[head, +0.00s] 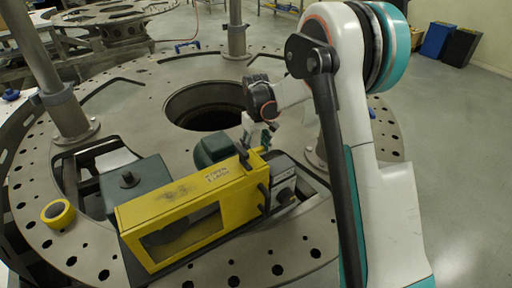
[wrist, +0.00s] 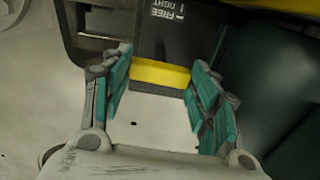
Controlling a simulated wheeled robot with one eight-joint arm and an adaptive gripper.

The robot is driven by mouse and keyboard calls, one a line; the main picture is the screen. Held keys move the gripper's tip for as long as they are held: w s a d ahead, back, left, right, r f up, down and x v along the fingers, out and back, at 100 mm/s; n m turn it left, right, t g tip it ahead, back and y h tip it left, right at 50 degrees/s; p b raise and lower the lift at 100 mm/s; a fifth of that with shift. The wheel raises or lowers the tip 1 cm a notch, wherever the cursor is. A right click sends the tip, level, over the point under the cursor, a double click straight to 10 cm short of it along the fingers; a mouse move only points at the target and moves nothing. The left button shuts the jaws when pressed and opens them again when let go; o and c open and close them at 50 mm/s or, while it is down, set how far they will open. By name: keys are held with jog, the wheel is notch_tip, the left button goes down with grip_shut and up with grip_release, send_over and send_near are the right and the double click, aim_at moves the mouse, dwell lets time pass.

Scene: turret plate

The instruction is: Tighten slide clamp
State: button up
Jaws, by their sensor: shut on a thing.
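The slide clamp appears to be the dark block (wrist: 176,30) with white lettering reading FREE and apparently TIGHT, upside down in the wrist view. A yellow bar (wrist: 160,74) lies across its near edge. My gripper (wrist: 160,70) has one teal-padded finger at each end of this bar and is shut on it, fingers well apart. In the head view my gripper (head: 262,138) points down behind the yellow housing (head: 185,212), and its fingertips are hard to make out. A dark grey block (head: 284,180) sits just right of the housing; the bar cannot be told there.
The round grey turret plate (head: 100,252) has a large central hole (head: 205,105) and several small holes. Metal posts (head: 236,35) stand on it. A green box (head: 133,185) and a yellow tape roll (head: 57,213) are at left. Open floor (head: 460,170) is at right.

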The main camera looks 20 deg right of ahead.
jog(key=m, duration=0.4)
jog(key=shift+b, duration=0.4)
jog(key=m, duration=0.4)
jog(key=shift+m, duration=0.3)
jog(key=m+b, duration=0.1)
jog(key=m, duration=0.3)
jog(key=shift+m, duration=0.3)
jog(key=m, duration=0.4)
jog(key=shift+m, duration=0.3)
jog(key=o, duration=1.1)
jog(key=shift+c, duration=0.2)
